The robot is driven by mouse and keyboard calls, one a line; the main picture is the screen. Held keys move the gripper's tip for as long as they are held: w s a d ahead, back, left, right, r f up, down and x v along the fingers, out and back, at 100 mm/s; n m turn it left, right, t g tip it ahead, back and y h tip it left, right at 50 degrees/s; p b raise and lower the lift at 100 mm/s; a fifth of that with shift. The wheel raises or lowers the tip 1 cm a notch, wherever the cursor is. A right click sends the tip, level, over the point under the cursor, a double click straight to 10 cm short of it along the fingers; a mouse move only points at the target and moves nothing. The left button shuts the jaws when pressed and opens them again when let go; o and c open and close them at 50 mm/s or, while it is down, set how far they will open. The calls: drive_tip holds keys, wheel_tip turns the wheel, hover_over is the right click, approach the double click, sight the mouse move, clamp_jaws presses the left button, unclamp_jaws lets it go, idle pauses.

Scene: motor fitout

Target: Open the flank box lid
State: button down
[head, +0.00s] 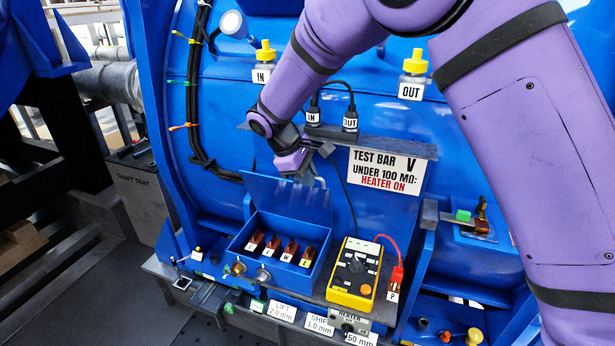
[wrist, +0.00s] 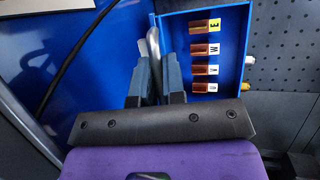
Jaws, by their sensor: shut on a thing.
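The flank box (head: 233,252) is a blue open-topped box low on the blue machine, with a row of orange-brown terminals marked U, V, W and E showing inside. Its blue lid (head: 285,202) stands raised at the back of the box. My gripper (head: 308,176) is at the lid's upper edge, its fingers partly hidden by the wrist. In the wrist view my gripper (wrist: 157,65) is shut on a grey rounded handle (wrist: 153,42) beside the box (wrist: 238,80). How the handle joins the lid is not clear.
A yellow meter (head: 353,275) stands right of the box, with a red lead to a plug marked P (head: 394,284). A sign (head: 387,170) and a grey ledge (head: 400,145) are right of my gripper. Black cables (head: 197,120) run down the left.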

drive_tip(key=c, duration=1.2)
unclamp_jaws()
drive_tip(key=v, duration=1)
drive_tip(key=shift+a+r, duration=0.2)
drive_tip(key=shift+r, duration=0.15)
